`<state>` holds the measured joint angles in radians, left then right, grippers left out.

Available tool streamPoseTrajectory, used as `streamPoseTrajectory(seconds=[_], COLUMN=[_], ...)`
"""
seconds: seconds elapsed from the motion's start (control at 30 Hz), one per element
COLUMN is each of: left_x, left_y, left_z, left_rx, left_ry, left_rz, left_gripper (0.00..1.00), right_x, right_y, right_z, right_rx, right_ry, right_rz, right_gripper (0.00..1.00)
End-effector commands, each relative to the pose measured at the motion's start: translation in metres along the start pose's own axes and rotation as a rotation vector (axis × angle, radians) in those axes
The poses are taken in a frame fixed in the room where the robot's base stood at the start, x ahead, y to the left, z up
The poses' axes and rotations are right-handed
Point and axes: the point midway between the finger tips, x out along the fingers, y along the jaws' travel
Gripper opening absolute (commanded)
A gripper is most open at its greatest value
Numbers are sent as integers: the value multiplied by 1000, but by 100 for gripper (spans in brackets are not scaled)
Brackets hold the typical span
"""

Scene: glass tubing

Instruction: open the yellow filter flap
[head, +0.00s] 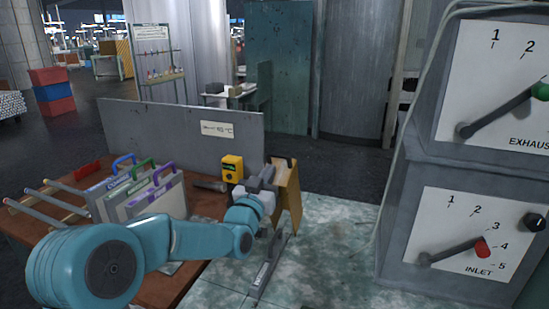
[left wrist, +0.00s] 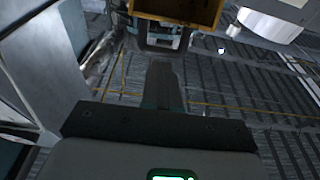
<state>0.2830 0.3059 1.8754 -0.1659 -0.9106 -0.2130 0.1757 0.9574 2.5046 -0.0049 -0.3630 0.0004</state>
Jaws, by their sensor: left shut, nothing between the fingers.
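A yellow-tan panel (head: 288,192), which looks like the filter flap, stands upright at the right end of the work table. My left gripper (head: 268,176) is shut and empty just left of it, at its upper part. I cannot tell whether they touch. The gripper and arm hide the panel's left side and part of its mounting. In the left wrist view, a yellow-edged part with a dark inside (left wrist: 178,10) shows at the top edge, beyond the dark gripper finger (left wrist: 163,85). My right gripper is not in view.
A yellow device (head: 232,168) stands behind the gripper. A grey panel (head: 180,130) stands behind. Grey dial boxes (head: 465,235) stand at right.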

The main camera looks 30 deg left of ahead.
Motion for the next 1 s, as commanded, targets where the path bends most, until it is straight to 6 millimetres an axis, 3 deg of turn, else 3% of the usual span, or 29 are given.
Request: streamPoseTrajectory(seconds=[0.1, 0.23, 0.77, 1.0], left_x=[22, 35, 43, 62], left_y=[2, 1, 1, 2], left_z=[-3, -2, -1, -8], left_rx=[-1, 0, 0, -1], left_ry=[-1, 0, -3, -54], left_rz=[2, 2, 2, 2], left_gripper=[0, 0, 0, 0], right_x=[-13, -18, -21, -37], right_y=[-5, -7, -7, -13], right_z=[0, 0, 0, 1], right_rx=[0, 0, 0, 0], right_ry=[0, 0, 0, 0], right_rz=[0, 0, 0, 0], right_gripper=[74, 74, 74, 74])
